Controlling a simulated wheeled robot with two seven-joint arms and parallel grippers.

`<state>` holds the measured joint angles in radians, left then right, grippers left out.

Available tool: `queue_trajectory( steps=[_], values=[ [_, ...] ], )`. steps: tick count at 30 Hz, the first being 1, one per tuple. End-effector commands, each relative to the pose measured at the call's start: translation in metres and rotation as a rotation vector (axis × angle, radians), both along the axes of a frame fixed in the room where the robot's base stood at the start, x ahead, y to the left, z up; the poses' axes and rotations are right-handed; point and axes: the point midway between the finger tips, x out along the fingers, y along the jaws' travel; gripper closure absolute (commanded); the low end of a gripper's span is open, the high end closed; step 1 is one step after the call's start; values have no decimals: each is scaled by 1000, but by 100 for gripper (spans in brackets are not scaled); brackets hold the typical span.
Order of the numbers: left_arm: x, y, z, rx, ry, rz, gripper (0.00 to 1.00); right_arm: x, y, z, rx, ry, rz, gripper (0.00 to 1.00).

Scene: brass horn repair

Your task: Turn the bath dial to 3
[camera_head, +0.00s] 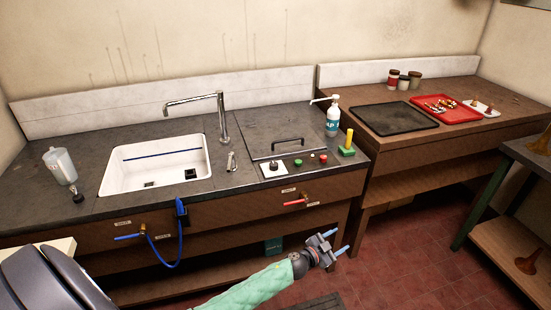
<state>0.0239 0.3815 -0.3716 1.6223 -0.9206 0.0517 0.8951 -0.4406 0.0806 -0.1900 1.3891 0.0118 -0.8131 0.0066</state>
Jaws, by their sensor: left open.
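A small dark dial (271,166) sits on a white plate at the front of the dark counter, left of a green button and a red button. Its numbers and pointer are too small to read. My left gripper (338,242) is open and empty, with blue-tipped fingers, in front of the counter and over the red floor. It appears lower and to the right of the dial, apart from it. My right gripper is not in view.
A lid with a black handle (288,141) lies behind the dial. A green button (298,163), a red button (323,159), a yellow-handled tool (349,139) and a pump bottle (332,121) stand nearby. A red lever (296,202) juts from the front. A white sink (116,180) is left.

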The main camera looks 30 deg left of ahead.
Motion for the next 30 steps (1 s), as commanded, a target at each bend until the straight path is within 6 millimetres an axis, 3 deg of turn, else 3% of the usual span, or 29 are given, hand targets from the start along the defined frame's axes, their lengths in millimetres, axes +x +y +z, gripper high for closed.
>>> queue_trajectory(
  steps=[1,6,11,14,20,27,30],
  values=[
    [15,-2,23,24,-34,-73,44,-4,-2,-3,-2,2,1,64],
    [43,-11,68,122,-64,-347,44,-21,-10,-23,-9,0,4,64],
    [61,2,91,262,17,-568,44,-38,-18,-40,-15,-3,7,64],
    [72,23,102,367,117,-672,44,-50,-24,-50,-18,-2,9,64],
    [92,100,126,597,417,-764,44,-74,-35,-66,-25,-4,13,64],
    [106,235,182,836,872,-636,44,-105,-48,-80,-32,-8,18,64],
    [106,283,209,892,1028,-538,44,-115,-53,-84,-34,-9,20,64]
  ],
)
